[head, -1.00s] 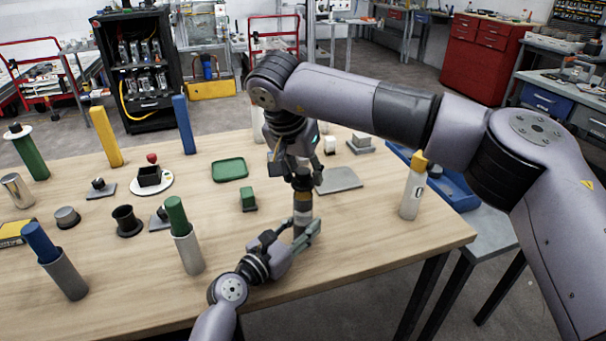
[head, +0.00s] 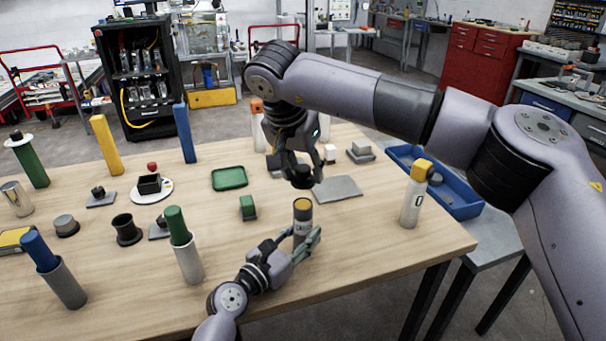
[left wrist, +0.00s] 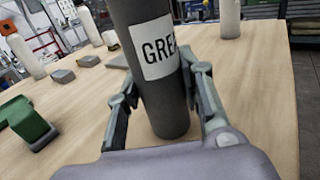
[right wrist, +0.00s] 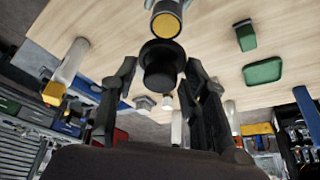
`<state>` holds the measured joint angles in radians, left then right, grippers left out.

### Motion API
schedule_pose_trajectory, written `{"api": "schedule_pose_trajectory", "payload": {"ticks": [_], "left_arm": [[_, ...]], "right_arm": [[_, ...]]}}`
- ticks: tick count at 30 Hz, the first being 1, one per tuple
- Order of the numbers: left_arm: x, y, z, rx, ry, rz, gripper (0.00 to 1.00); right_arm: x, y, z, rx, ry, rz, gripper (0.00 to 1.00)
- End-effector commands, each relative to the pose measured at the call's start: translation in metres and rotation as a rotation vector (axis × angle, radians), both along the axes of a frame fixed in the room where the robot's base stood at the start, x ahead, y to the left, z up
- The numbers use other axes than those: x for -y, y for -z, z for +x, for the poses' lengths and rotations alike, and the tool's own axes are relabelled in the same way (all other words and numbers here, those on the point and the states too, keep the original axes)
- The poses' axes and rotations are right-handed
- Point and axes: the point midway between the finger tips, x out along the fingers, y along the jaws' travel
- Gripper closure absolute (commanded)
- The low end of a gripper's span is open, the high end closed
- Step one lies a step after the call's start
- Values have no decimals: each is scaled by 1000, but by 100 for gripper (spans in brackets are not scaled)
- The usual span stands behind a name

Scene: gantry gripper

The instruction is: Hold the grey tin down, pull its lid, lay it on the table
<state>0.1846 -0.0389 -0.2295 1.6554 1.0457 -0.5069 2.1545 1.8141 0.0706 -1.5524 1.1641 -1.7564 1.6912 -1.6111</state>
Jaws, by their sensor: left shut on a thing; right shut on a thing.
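The grey tin (head: 302,226) stands upright on the table, with a white label partly reading "GRE" in the left wrist view (left wrist: 153,60). Its open top shows a yellow-orange disc inside. My left gripper (head: 306,240) is shut around the tin's lower body; its fingers also show in the left wrist view (left wrist: 165,95). The black lid (head: 301,177) hangs just above the tin, apart from it. My right gripper (head: 300,168) is shut on the lid, which also shows in the right wrist view (right wrist: 161,68).
A grey mat (head: 338,188) lies bare right of the lid. A green block (head: 248,208) and a green tray (head: 229,178) lie to the left. A white bottle with a yellow cap (head: 413,200) stands at the right. Table front right is clear.

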Motion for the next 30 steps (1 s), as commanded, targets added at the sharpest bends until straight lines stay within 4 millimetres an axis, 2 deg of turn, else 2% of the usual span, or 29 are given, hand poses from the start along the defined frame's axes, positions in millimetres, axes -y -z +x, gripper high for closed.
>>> {"api": "schedule_pose_trajectory", "payload": {"ticks": [10, 11, 12, 21, 30], "left_arm": [[0, 1, 0, -2, 0, 1, 94], [0, 1, 0, -2, 0, 1, 64], [0, 1, 0, -2, 0, 1, 61], [0, 0, 0, -1, 0, 1, 42], [-1, 0, -1, 0, 0, 0, 42]], "right_arm": [[0, -2, 0, 0, 0, 0, 85], [0, -2, 0, 0, 0, 0, 85], [0, -2, 0, 0, 0, 0, 85], [0, -1, 0, 0, 0, 0, 85], [0, -1, 0, 0, 0, 0, 85]]}}
